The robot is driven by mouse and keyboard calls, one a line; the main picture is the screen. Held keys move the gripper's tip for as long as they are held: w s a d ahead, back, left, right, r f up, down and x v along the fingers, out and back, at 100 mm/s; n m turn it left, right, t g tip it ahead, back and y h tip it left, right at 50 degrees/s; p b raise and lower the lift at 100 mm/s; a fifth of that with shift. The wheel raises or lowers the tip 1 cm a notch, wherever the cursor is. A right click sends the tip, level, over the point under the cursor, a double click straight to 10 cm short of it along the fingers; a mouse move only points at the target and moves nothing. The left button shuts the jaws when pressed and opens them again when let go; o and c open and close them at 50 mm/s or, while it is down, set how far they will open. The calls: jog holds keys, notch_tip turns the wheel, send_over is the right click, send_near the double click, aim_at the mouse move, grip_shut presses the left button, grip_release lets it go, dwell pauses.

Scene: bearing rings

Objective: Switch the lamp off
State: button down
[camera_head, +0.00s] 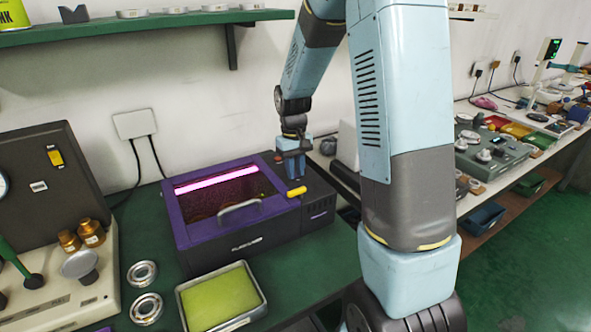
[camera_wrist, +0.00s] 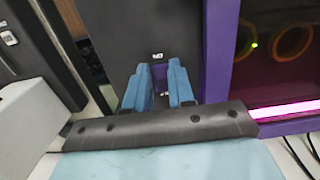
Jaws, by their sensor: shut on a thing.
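The lamp is a glowing pink-white tube (camera_head: 217,179) under the window of a purple-framed dark box (camera_head: 262,246). It is lit, and its light also shows at the right of the wrist view (camera_wrist: 285,110). My gripper (camera_head: 293,172) points down at the dark panel on the box's right side. In the wrist view its blue fingers (camera_wrist: 160,88) are closed around a small purple part (camera_wrist: 159,73), which looks like a knob on that panel. The fingers hide most of it. A small white mark (camera_wrist: 157,57) shows on the panel beyond them.
A yellow handle (camera_head: 297,191) sits on the box just in front of my gripper. A tray with a green pad (camera_head: 222,298) and bearing rings (camera_head: 143,273) lie in front. A gauge panel (camera_head: 45,200) stands left, and a shelf (camera_head: 150,27) hangs above.

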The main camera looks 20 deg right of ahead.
jog(key=shift+w+g, duration=0.35)
jog(key=shift+g, duration=0.75)
jog(key=shift+r, duration=0.1)
jog(key=c, duration=1)
grip_release()
jog(key=shift+o, duration=0.2)
jog(key=v, duration=1.3)
jog(key=shift+a+r, duration=0.3)
